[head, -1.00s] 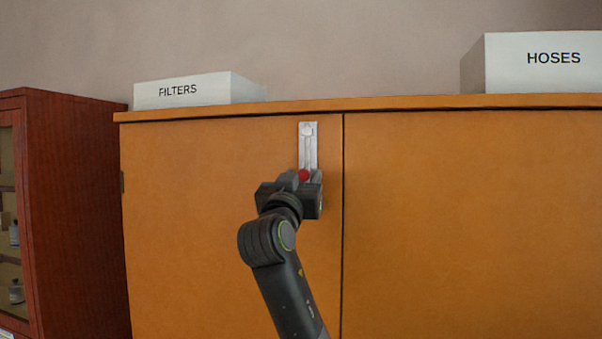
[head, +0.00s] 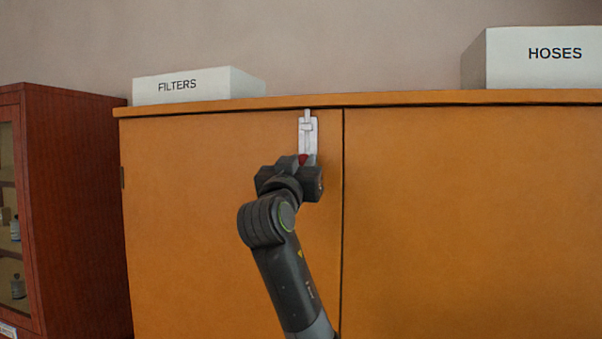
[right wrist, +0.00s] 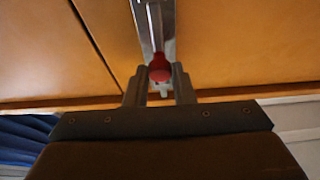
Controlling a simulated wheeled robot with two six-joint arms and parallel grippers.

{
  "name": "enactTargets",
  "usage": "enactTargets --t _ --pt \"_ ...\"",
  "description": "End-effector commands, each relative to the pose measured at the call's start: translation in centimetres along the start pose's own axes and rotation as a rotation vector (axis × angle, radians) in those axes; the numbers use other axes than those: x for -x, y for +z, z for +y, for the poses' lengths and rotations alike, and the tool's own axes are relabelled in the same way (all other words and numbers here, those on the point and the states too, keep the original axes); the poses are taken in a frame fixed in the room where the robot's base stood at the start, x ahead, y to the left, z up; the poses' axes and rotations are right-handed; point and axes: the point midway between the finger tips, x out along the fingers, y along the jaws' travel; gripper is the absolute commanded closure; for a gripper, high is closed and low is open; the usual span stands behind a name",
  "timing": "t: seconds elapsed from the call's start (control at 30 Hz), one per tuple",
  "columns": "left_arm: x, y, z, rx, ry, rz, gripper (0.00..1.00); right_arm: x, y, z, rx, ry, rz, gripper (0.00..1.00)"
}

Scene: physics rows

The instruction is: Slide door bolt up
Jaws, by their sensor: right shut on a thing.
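The door bolt (head: 308,132) is a silver plate and rod with a red knob (head: 303,159), mounted upright near the right edge of the left orange cabinet door (head: 200,220). The rod's tip stands at the cabinet's top edge. My right gripper (head: 302,165) is shut on the red knob. In the right wrist view the red knob (right wrist: 159,73) sits between the two fingers, with the silver bolt (right wrist: 154,25) beyond it. The gripper hides the lower part of the plate in the head view. My left gripper is out of view.
A white box marked FILTERS (head: 198,86) and a white box marked HOSES (head: 534,58) stand on the cabinet top (head: 400,99). A dark red cabinet (head: 75,210) with a glass front stands at the left. The right door (head: 470,220) is clear.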

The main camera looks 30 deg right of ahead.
Motion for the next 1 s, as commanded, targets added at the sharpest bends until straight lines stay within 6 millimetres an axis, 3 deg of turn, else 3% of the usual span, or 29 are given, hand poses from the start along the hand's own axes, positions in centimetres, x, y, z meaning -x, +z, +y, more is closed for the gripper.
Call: enactTargets --t 0.1,0.37,0.4,0.53,0.83,1.0 --pt "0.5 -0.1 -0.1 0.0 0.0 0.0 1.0 -0.7 -1.8 0.1 -0.001 0.001 0.001 1.0" --pt "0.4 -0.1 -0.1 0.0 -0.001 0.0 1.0 -0.7 -2.0 0.1 -0.002 0.0 0.006 1.0" --pt "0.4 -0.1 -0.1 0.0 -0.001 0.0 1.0 -0.8 -2.1 0.1 -0.002 0.0 0.008 0.73" --pt "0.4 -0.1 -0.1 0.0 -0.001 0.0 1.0 -0.7 -2.0 0.1 -0.002 0.0 0.006 0.56" --pt "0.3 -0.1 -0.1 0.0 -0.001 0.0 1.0 -0.6 -1.8 0.0 -0.001 0.0 0.002 0.56" --pt "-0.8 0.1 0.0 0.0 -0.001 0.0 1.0 0.9 -1.5 0.0 -0.004 -0.001 0.003 0.56"
